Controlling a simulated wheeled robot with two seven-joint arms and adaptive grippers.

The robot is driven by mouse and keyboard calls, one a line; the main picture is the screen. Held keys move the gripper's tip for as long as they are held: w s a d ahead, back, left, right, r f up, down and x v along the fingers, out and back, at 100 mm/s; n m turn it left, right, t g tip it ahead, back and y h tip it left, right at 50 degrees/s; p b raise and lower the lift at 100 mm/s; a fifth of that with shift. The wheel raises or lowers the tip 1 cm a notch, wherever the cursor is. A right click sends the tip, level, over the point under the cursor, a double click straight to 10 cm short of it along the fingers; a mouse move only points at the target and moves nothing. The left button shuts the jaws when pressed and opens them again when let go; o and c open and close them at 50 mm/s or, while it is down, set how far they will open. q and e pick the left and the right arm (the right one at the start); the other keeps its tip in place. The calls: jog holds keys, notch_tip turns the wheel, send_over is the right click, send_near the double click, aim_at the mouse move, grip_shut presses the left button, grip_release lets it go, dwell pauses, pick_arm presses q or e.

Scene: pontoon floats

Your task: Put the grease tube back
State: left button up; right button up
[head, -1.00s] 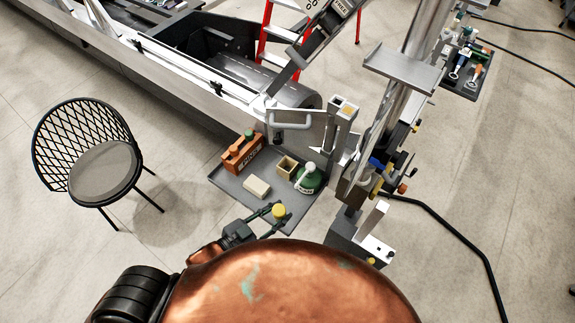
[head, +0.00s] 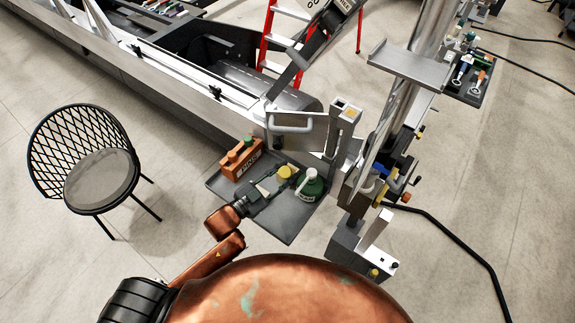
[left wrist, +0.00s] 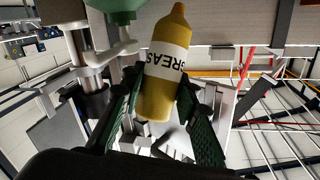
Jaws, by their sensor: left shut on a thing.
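The grease tube is yellow with a white label reading GREAS in the left wrist view (left wrist: 167,65). It stands between the green-padded fingers, slightly tilted in that picture. In the head view its yellow end (head: 285,172) shows at the fingertips. My left gripper (head: 278,184) is shut on the tube, over the grey tray (head: 289,226). I cannot tell whether the tube touches anything below. The small open tan box seen earlier is mostly hidden behind the gripper and tube. My right gripper is not in view.
An orange box (head: 240,160) sits at the tray's left. A metal post with clamps (head: 375,180) rises to the right. A black chair (head: 100,175) stands on the left.

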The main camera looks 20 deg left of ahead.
pick_arm(q)
jog(key=w, duration=0.2)
jog(key=shift+w+a+r, duration=0.15)
jog(key=shift+w+a, duration=0.1)
jog(key=shift+w, duration=0.15)
jog(key=f, duration=0.2)
jog(key=w+f, duration=0.1)
jog(key=shift+w+a+f, duration=0.15)
jog(key=shift+f, duration=0.25)
jog(key=shift+w+f, duration=0.4)
jog(key=shift+f, duration=0.4)
jog(key=w+n+g+p, duration=0.2)
jog(key=g+p, duration=0.1)
jog(key=w+n+g+y+p, duration=0.1)
jog(key=p, duration=0.1)
jog(key=shift+a+f, duration=0.3)
jog(key=shift+f, duration=0.1)
jog(key=shift+s+f, duration=0.1)
jog(key=shift+f, duration=0.5)
grip_shut()
jog(key=shift+f, duration=0.15)
